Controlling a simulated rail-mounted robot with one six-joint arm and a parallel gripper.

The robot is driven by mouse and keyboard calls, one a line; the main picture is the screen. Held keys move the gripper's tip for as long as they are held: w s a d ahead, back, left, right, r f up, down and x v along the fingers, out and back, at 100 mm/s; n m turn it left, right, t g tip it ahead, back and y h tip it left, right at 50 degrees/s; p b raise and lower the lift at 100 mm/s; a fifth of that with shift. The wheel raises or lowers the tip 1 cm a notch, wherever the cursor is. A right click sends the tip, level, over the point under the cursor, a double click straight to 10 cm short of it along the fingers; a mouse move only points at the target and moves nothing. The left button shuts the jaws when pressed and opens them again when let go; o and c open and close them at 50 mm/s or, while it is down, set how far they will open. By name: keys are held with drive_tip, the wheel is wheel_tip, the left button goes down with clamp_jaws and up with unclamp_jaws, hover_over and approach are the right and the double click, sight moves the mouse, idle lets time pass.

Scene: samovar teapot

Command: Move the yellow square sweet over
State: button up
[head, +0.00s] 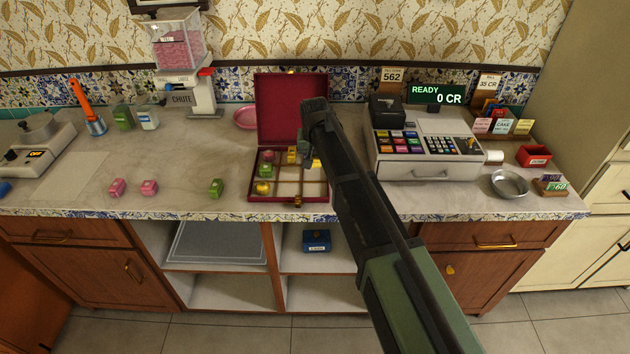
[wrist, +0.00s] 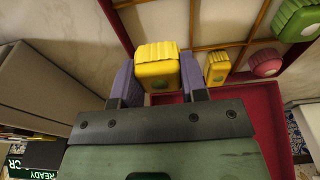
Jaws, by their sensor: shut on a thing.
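The yellow square sweet (wrist: 157,53) is between the two fingers of my gripper (wrist: 160,78), which is shut on it. In the head view part of this sweet (head: 317,163) shows beside my gripper (head: 309,160), at the back right of the open red sweet box (head: 316,198). My arm hides much of that corner, and I cannot tell whether the sweet touches the box floor. Another yellow sweet (head: 292,155) sits in the back middle compartment. A pink sweet (head: 267,156), a green one (head: 266,170) and a yellow round-looking one (head: 262,189) are in the left column.
The raised lid (head: 290,108) stands behind the box. The cash register (head: 425,147) stands close on the right. Two pink sweets (head: 117,187) (head: 149,187) and a green sweet (head: 216,187) lie on the counter to the left. The front middle and front right compartments look empty.

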sight(315, 175)
wheel_tip(315, 175, down, 4)
drive_tip(key=b, duration=0.4)
drive_tip(key=shift+f, duration=0.2)
drive_tip(key=shift+r, duration=0.25)
drive_tip(key=shift+f, duration=0.25)
drive_tip(key=o, duration=0.6)
drive_tip(key=shift+r, duration=0.1)
